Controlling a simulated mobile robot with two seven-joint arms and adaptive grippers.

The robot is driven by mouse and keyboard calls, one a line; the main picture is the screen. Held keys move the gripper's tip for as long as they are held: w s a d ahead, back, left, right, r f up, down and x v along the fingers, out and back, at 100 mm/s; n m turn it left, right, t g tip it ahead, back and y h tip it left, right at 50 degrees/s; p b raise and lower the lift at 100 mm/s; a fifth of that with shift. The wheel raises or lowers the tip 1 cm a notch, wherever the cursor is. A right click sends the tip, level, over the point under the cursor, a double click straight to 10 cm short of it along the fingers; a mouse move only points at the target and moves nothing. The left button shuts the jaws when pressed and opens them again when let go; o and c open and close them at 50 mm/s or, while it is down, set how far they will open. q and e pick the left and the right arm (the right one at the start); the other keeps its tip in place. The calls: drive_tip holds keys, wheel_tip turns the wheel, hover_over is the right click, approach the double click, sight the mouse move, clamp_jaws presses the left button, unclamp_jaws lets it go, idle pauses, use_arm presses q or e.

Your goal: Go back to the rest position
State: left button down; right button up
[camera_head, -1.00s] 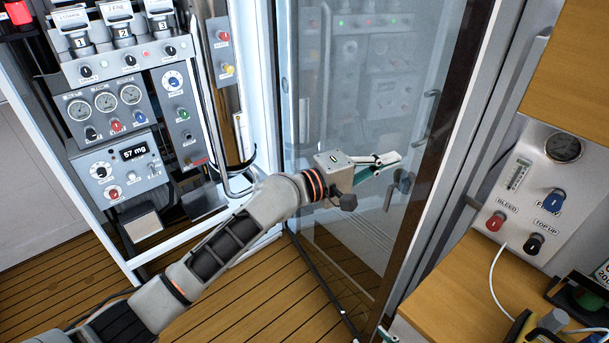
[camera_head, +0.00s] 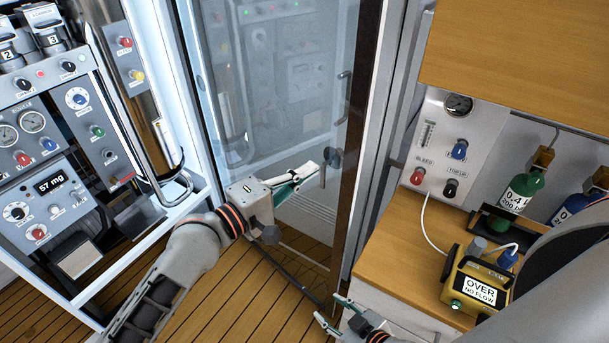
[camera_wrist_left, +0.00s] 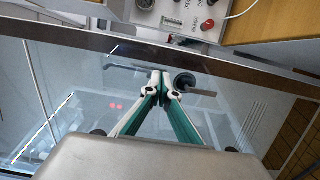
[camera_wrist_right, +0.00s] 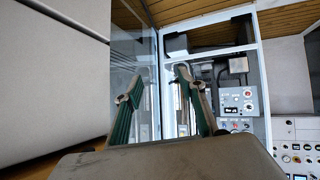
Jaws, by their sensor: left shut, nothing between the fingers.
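My left gripper (camera_head: 312,172) is shut and empty in front of the glass door (camera_head: 285,95). Its fingertips are close to the door's dark round knob (camera_head: 334,158); I cannot tell if they touch it. The left wrist view shows the closed fingertips (camera_wrist_left: 161,84) beside the knob (camera_wrist_left: 185,83), with the glass behind. My right gripper (camera_head: 330,308) is low at the bottom of the head view, near the wooden counter's front. The right wrist view shows its fingers (camera_wrist_right: 152,85) apart with nothing between them.
The wooden counter (camera_head: 395,245) at right carries a yellow meter (camera_head: 478,285) reading "OVER NO FLOW" and a green bottle (camera_head: 522,190). A gauge panel (camera_head: 455,140) stands behind it. An instrument rack (camera_head: 45,195) is at left. Plank floor (camera_head: 245,300) lies between.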

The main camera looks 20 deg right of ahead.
use_arm(q)
drive_tip(key=s+a+f+m+t+y, duration=0.2)
drive_tip(key=a+f+t+y, duration=0.5)
drive_tip(key=a+f, duration=1.45)
drive_tip(key=s+a+f+m+g+y, duration=0.1)
drive_tip(key=s+a+f+m+y, duration=0.1)
drive_tip(key=s+a+f, duration=0.2)
drive_tip(key=s+a+f+m+y, duration=0.2)
drive_tip(key=s+a+f, duration=0.3)
drive_tip(key=a, duration=0.5)
drive_tip(key=s+a+f+m+g+y, duration=0.1)
drive_tip(key=s+a+f+m+y, duration=0.1)
drive_tip(key=s+a+f, duration=0.3)
drive_tip(key=shift+a+g+y, duration=0.3)
drive_tip(key=shift+a+y, duration=0.6)
drive_tip(key=shift+a, duration=0.35)
